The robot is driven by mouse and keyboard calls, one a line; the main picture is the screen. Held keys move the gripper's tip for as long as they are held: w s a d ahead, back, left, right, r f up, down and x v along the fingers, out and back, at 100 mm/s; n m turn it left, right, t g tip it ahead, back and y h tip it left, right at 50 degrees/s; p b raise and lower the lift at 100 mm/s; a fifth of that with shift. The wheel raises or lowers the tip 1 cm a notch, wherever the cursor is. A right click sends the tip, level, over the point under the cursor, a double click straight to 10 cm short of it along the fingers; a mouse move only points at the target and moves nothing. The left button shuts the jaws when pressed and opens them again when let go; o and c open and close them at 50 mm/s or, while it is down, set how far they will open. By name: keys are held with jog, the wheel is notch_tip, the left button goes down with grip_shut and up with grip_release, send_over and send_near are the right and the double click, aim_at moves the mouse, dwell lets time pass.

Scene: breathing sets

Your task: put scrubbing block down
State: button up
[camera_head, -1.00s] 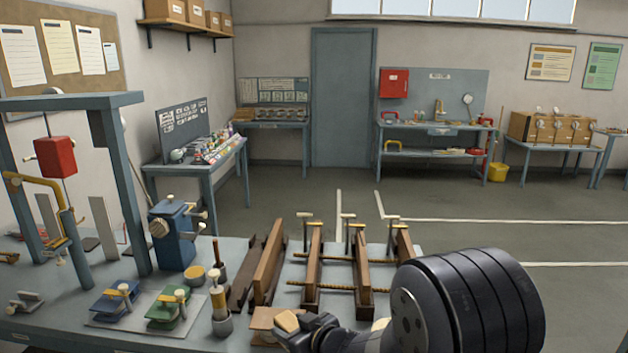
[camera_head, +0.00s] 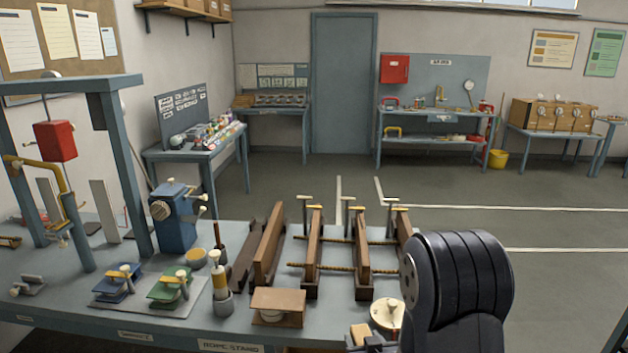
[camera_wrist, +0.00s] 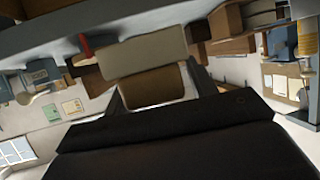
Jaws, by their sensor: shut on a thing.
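The scrubbing block, a small tan block (camera_head: 360,332), shows at the bottom of the head view, just in front of the bench edge. My gripper (camera_head: 372,344) is shut on it; the frame cuts off the lower part of the gripper. In the wrist view a brown block (camera_wrist: 153,85) sits between my fingers. A paler flat piece (camera_wrist: 143,52) shows just beyond it; I cannot tell whether it belongs to the block. The block's underside is hidden in the head view.
The blue-grey bench (camera_head: 335,318) has a bare strip near its front. Wooden clamp frames (camera_head: 362,262) stand behind. A yellow-topped tool (camera_head: 220,290) is left.

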jog(key=shift+m+h, duration=0.7)
jog(key=shift+h, duration=0.1)
jog(key=s+d+f, duration=0.1)
jog(key=f, duration=0.1)
jog(key=s+d+f, duration=0.1)
jog(key=s+f, duration=0.1)
jog(key=s+d+f, duration=0.1)
jog(key=s+f, duration=0.1)
jog(key=shift+d+f, duration=0.25)
jog(key=shift+d, duration=0.05)
jog(key=shift+s+f, duration=0.35)
jog(key=shift+s, duration=0.05)
jog(key=shift+d, duration=0.1)
